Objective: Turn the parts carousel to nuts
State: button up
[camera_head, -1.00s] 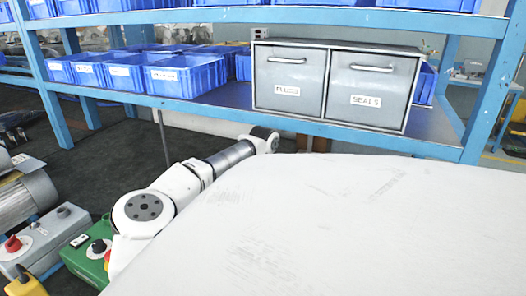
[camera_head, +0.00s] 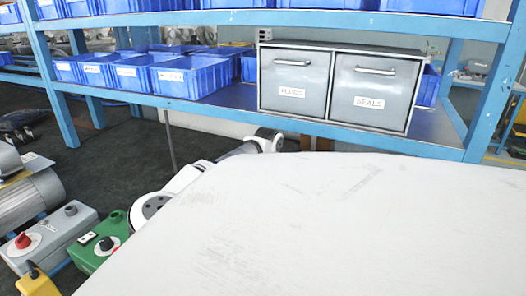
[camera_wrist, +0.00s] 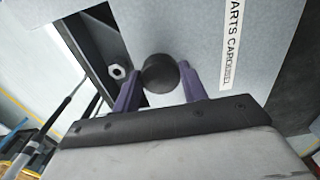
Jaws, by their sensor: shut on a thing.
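In the wrist view, the parts carousel (camera_wrist: 185,28) shows as a pale grey panel with a white label reading "PARTS CAROUSEL". A round black knob (camera_wrist: 160,72) stands out from it. My gripper (camera_wrist: 160,80), with purple fingers, is shut on the knob, one finger on each side. A pale hexagonal nut shape (camera_wrist: 118,72) shows left of the knob, beside a dark opening; I cannot tell whether it is a real nut or a marking. The head view does not show the knob or my gripper.
A blue shelf (camera_head: 240,98) holds blue bins (camera_head: 190,82) and a grey cabinet with "PLUGS" and "SEALS" drawers (camera_head: 330,85). A grey control box (camera_head: 45,240), a green box (camera_head: 85,250) and a motor (camera_head: 30,195) stand at lower left. A large white surface fills the front.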

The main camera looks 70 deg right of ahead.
dwell(0.6)
jog(key=o, duration=1.4)
jog(key=shift+r, duration=0.15)
notch_tip(320, 180, up, 14)
jog(key=shift+f+b, duration=0.25)
jog(key=shift+b, duration=0.6)
